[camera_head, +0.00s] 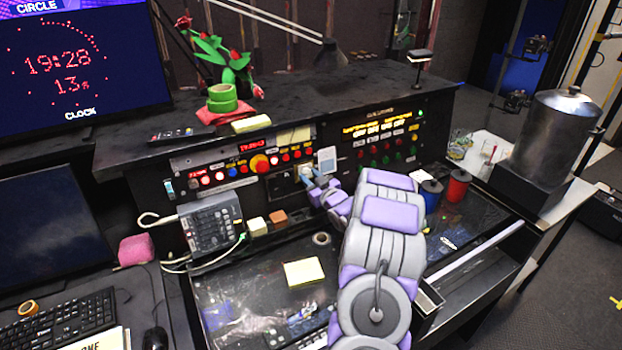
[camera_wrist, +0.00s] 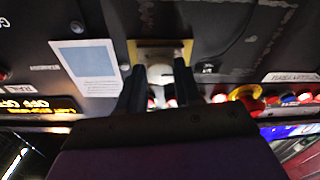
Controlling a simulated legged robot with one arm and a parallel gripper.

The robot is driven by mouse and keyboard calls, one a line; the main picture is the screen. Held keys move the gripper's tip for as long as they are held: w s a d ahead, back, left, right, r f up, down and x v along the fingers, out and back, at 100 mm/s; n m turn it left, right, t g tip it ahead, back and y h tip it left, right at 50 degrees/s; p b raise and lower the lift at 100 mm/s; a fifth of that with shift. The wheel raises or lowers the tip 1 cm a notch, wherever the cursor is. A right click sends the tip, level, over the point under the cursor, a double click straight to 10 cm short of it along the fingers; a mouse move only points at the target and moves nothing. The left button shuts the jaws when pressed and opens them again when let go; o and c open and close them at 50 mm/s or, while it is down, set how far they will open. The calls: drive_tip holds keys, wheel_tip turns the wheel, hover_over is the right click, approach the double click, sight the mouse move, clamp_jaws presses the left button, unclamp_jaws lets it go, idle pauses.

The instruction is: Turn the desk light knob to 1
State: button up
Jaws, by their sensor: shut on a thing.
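My gripper (camera_head: 314,183) reaches to the front face of the desk's control panel. Its fingers are shut on a small pale knob (camera_head: 306,172) beside a white card. In the wrist view, my gripper's two dark fingers (camera_wrist: 160,88) stand on either side of the knob (camera_wrist: 158,72), in front of a brass-coloured plate (camera_wrist: 146,48). The knob is mostly hidden between the fingers. I cannot read its setting or any number around it.
A white card (camera_head: 327,160) is right beside my gripper. Red and white buttons and a yellow-ringed red button (camera_head: 260,164) lie to the left.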

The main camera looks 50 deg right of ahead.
drive_tip(key=c, duration=0.4)
drive_tip(key=shift+r+p, duration=0.15)
drive_tip(key=shift+p, duration=0.4)
drive_tip(key=shift+m+p, duration=1)
drive_tip(key=shift+p, duration=0.25)
drive_tip(key=o, duration=1)
